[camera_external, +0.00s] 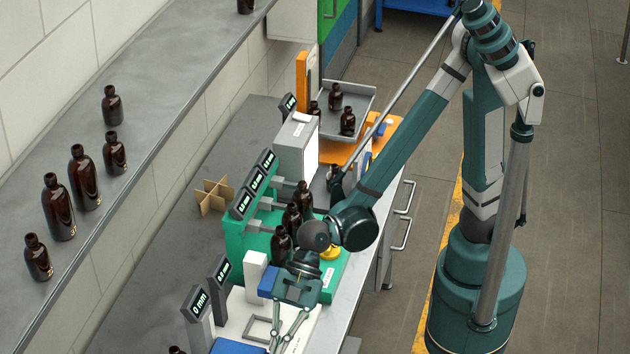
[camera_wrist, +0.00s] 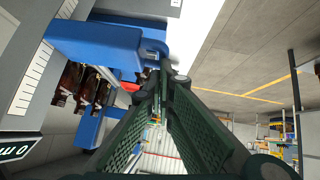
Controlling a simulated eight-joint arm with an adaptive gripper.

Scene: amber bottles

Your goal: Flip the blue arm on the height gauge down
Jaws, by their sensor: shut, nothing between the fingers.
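The height gauge shows in the wrist view as a grey column with a ruled scale (camera_wrist: 30,82) and a dark display (camera_wrist: 20,148) at the lower left. Its blue arm (camera_wrist: 95,40) juts rightward from the column across the upper left. My gripper (camera_wrist: 160,75) is shut and empty, with its dark green fingertips close to the blue arm's right end; I cannot tell whether they touch. In the external view my gripper (camera_external: 283,340) points down at the bottom edge, beside a grey gauge column (camera_external: 203,332) reading 0 mm. A blue part (camera_external: 238,347) there is cut off by the frame.
A green fixture (camera_external: 236,240) holding several amber bottles (camera_external: 281,243) stands behind my gripper. A white block (camera_external: 255,270) and another blue part (camera_external: 267,281) are close to my wrist. More bottles stand on the left shelf (camera_external: 125,185). A grey tray (camera_external: 358,92) holds bottles farther back.

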